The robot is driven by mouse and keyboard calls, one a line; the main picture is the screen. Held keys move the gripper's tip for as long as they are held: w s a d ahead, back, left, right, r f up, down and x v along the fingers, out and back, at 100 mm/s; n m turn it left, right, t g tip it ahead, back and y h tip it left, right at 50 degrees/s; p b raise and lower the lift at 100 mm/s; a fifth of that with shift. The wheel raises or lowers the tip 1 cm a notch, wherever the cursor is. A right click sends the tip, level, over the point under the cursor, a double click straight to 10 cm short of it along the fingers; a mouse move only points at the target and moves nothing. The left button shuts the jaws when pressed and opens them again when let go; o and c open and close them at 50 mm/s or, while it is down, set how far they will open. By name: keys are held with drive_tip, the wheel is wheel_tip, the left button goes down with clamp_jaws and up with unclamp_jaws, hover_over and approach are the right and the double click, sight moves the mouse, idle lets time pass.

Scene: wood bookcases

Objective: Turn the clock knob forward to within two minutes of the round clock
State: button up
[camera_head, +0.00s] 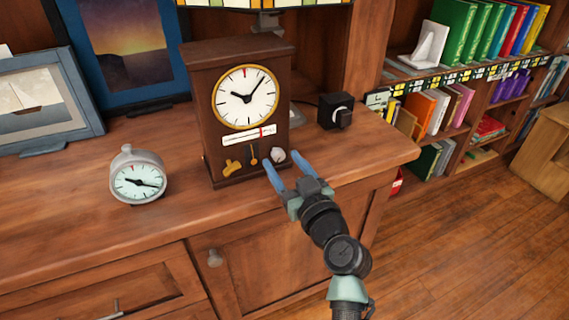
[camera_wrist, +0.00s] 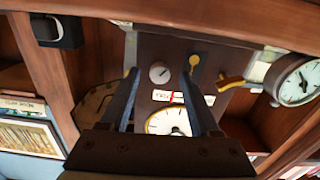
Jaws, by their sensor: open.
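The dark wood clock (camera_head: 240,155) stands upright on the cabinet top. Its cream dial (camera_head: 245,97) has a short hand pointing left and slightly up and a long hand pointing upper right. A pale knob (camera_head: 278,155) is low on its front right; the knob also shows in the wrist view (camera_wrist: 159,73). The round clock (camera_head: 138,177), small and silver, stands to the left; its long hand seems to point right and slightly down. My gripper (camera_head: 284,161) is open, with its blue fingers at the knob, one on each side in the wrist view (camera_wrist: 158,78). Contact cannot be told.
A brass key-like piece (camera_head: 232,167) and a small pendulum (camera_head: 253,156) are on the clock front beside the knob. A white strip (camera_head: 248,135) with a red mark is above. A black box (camera_head: 336,110) stands to the right. Picture frames stand behind at left.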

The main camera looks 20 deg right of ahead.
drive_tip(key=shift+w, duration=0.15)
drive_tip(key=shift+c, duration=0.3)
clamp_jaws()
drive_tip(key=shift+m, duration=0.3)
drive_tip(key=m, duration=0.7)
drive_tip(key=shift+m, duration=0.3)
drive_tip(key=m+p, duration=0.1)
drive_tip(key=m, duration=0.2)
drive_tip(key=shift+m+p, duration=1.05)
drive_tip(key=shift+m, duration=1.35)
